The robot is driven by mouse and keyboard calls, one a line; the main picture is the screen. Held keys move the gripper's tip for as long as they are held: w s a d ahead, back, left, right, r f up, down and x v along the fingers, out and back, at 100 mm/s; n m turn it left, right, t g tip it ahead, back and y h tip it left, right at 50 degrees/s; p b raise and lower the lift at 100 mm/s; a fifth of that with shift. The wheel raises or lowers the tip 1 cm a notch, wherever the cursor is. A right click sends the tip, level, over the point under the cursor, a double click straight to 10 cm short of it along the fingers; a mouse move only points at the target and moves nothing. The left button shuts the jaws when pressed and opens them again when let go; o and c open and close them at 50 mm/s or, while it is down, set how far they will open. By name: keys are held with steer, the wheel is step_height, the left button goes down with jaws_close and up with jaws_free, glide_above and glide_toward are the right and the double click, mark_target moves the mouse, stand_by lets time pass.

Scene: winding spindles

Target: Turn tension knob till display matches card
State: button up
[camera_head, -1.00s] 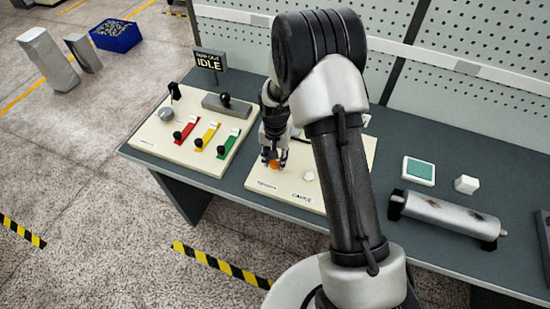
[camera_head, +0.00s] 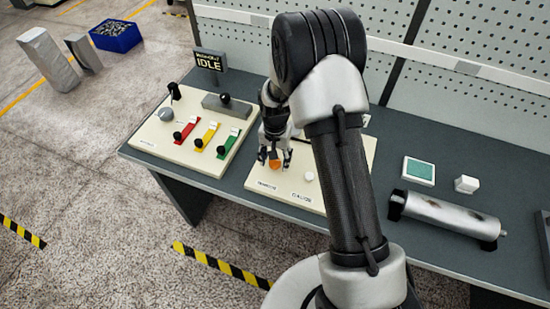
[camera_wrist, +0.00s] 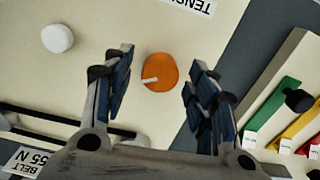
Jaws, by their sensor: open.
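The orange tension knob (camera_head: 274,163) sits on a cream panel (camera_head: 330,198) on the bench. It also shows in the wrist view (camera_wrist: 160,72), with a pale pointer line toward the left of that picture. My gripper (camera_head: 275,158) is open around the knob; in the wrist view its fingers (camera_wrist: 160,62) stand on either side with visible gaps. A label (camera_wrist: 30,160), cut off at the wrist view's edge, reads BELT and what looks like 55 N. I see no tension readout; my arm hides part of the panel in the head view.
A white button (camera_head: 309,176) is beside the knob. On the left, another panel (camera_head: 150,140) carries red, yellow and green levers, with an IDLE sign (camera_head: 209,62) behind.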

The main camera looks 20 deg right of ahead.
step_height(320, 180, up, 12)
stand_by(0.6)
steer(key=shift+r, duration=0.1)
step_height(320, 180, up, 6)
steer(key=n, duration=0.1)
glide_above(275, 161)
steer(key=s, duration=0.3)
steer(key=s+r+n+t+b, duration=0.2)
steer(key=s+r, duration=0.6)
steer(key=s+r+n+t+b, duration=0.1)
steer(key=s+r+n+t, duration=0.1)
steer(key=s, duration=1.5)
steer(key=shift+r+n+t, duration=0.2)
steer(key=shift+n+t, duration=0.1)
steer(key=shift+n, duration=0.4)
